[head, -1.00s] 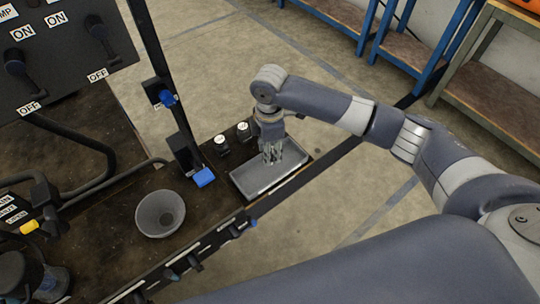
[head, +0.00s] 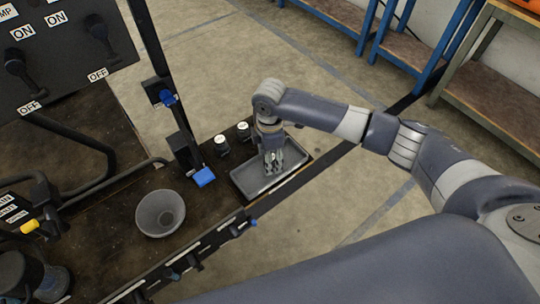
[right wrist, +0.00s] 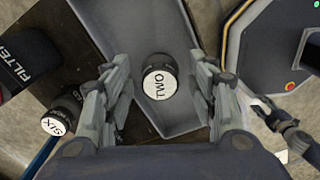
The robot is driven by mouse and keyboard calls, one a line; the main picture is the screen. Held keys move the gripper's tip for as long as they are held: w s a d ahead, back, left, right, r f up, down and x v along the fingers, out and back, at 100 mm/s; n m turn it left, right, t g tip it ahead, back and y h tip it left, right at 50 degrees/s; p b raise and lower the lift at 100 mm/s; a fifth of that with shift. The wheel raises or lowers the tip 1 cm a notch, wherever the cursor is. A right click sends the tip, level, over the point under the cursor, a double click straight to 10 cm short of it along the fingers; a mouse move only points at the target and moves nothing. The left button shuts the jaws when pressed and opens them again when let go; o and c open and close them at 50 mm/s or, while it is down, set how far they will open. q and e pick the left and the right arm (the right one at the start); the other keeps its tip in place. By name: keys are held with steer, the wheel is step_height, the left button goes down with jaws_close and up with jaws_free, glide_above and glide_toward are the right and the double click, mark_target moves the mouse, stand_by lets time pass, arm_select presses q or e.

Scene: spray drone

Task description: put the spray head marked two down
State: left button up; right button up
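The spray head marked TWO (right wrist: 160,82) is a dark round piece with a white top label, seen from above over the grey tray (head: 247,188). It appears to stand upright in the tray, which also shows in the right wrist view (right wrist: 180,122). My right gripper (right wrist: 160,64) is open around it, with a visible gap on each side. In the head view the right gripper (head: 273,165) is low over the tray and hides the spray head. A grey gripper-like part (right wrist: 272,115), possibly my left gripper, shows at the right wrist view's right edge; its fingers are unclear.
A spray head marked SIX (right wrist: 60,116) stands left of the tray in the right wrist view. Two white-topped pieces (head: 221,143) (head: 243,130) stand beside the tray in the head view. A grey bowl (head: 160,213) and a post with a blue tab (head: 203,177) are farther left.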

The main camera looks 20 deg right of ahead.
step_height(320, 180, up, 12)
steer(key=shift+r, duration=0.15)
stand_by(0.4)
stand_by(0.3)
